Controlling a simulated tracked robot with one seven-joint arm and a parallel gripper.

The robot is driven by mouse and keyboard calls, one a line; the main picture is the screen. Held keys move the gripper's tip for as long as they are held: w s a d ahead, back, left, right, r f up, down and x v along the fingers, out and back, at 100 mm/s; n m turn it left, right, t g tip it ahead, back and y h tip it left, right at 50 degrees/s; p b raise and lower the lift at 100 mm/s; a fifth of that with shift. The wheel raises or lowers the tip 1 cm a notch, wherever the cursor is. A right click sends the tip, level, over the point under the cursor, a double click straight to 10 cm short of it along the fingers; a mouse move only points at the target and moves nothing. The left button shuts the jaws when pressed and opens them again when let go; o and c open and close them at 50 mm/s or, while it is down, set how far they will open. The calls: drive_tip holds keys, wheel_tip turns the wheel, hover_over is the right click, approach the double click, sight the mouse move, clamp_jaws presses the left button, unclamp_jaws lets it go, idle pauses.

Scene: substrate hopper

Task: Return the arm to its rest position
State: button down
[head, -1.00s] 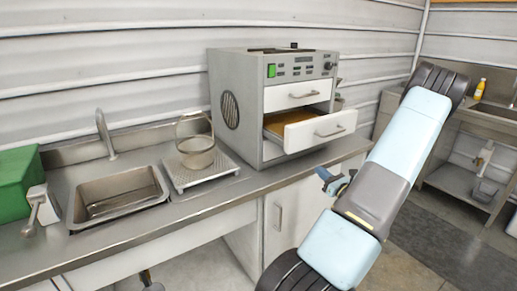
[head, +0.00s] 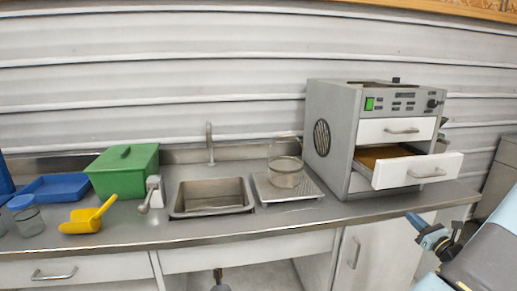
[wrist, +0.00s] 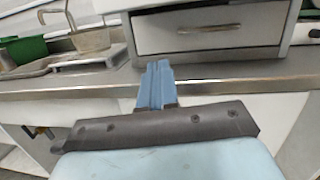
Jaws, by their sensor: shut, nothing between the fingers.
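My arm is at the right edge of the head view, in front of the counter. My gripper (head: 418,222) shows there with its blue fingers near the counter's front edge, below the open drawer (head: 416,170). In the wrist view my gripper (wrist: 154,75) is shut and empty, its fingers together and pointing at the counter edge in front of the grey machine. No object touches the fingers.
The grey machine (head: 334,146) stands on the counter, its lower drawer pulled out with brown material inside. Left of it are a scale (head: 290,195) with a glass beaker (head: 285,171), a sink (head: 212,196), a green box (head: 124,172), a yellow scoop (head: 87,216) and a blue tray (head: 54,187).

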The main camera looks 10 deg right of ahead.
drive_tip(key=w+a+r+n+g+y, duration=0.1)
drive_tip(key=a+r+n+g+y, duration=0.3)
drive_tip(key=a, duration=0.4)
drive_tip(key=w+a+r+n+g+y, duration=0.1)
drive_tip(key=a+r+n+g+y, duration=0.15)
drive_tip(key=a+n, duration=0.4)
drive_tip(key=w+a+r+n+g+y, duration=0.25)
drive_tip(key=a+r+n+g, duration=0.2)
drive_tip(key=a, duration=0.55)
drive_tip(key=s+a+r+n+g+h, duration=0.1)
drive_tip(key=s+a+r+n+g, duration=0.1)
drive_tip(key=s+a+n+g, duration=0.3)
drive_tip(key=s+a+r+n+g+h, duration=0.1)
drive_tip(key=s+a+r+n, duration=0.15)
drive_tip(key=a, duration=0.45)
drive_tip(key=s+a+r+n+t+h, duration=0.1)
drive_tip(key=s+a+r+n+h, duration=0.1)
drive_tip(key=s+r+n+h, duration=0.2)
drive_tip(key=s+a+r+n+t+h, duration=0.1)
drive_tip(key=s+a+r+n+h, duration=0.2)
drive_tip(key=s, duration=0.6)
wheel_tip(320, 180, up, 4)
drive_tip(key=n+h, duration=0.2)
drive_tip(key=n, duration=0.2)
drive_tip(key=shift+s+f+t, duration=0.15)
drive_tip(key=shift+s+t, duration=0.15)
drive_tip(key=shift+t, duration=0.1)
drive_tip(key=shift+n, duration=0.25)
